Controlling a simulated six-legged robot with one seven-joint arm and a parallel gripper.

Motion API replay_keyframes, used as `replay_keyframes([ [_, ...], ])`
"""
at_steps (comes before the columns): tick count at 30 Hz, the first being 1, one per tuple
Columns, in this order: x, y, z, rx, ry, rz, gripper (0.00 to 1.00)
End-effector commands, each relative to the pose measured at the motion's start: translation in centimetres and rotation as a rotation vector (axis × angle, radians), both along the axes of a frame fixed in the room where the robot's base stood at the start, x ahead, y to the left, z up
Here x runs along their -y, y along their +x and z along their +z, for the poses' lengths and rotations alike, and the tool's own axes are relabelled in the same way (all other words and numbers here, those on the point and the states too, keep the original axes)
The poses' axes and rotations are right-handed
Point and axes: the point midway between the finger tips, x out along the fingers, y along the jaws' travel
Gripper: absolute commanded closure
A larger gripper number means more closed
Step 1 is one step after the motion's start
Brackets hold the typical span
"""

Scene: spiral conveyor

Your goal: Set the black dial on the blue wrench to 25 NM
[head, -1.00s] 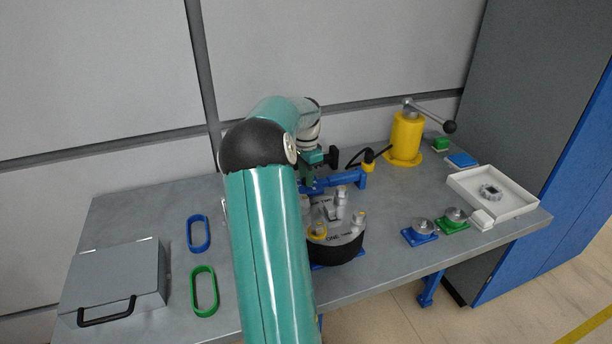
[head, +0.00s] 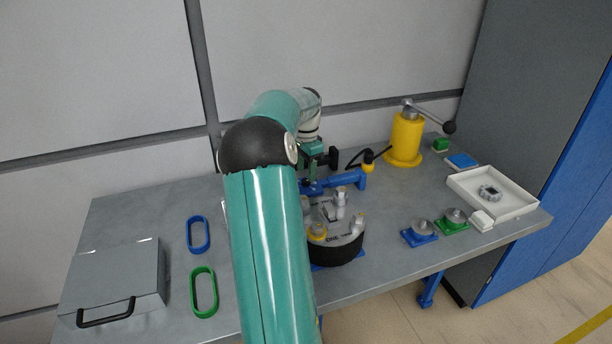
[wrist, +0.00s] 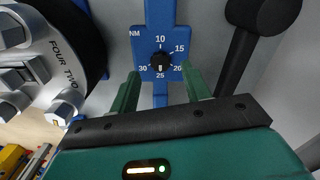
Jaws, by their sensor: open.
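The blue wrench (head: 345,180) lies across the far middle of the table, partly hidden by my arm in the head view. The wrist view shows its blue dial plate (wrist: 146,72) with NM and the numbers 10, 15, 20, 25 and 30 around the black dial (wrist: 160,60). A small pale mark on the dial appears to face down, toward 25; it is too small to be sure. The dial sits just beyond the fingertips.
A round black-sided holder (head: 337,254) with metal pieces stands close in front of the wrench. A yellow cylinder with a lever (head: 405,139) stands at the back right, near a white tray (head: 520,208). A grey box (head: 115,275) and blue and green rings lie left.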

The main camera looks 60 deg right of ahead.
Motion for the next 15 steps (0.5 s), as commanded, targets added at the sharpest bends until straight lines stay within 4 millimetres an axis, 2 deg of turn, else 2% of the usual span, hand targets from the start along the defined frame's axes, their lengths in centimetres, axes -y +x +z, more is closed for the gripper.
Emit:
replay_keyframes([
  [3, 0.1, 0.1, 2.8, 0.002, -0.004, 0.000, 0.53],
  [9, 0.1, 0.0, 7.2, 0.002, -0.002, -0.001, 0.53],
  [15, 0.0, 0.0, 10.0, 0.000, -0.001, -0.001, 0.53],
])
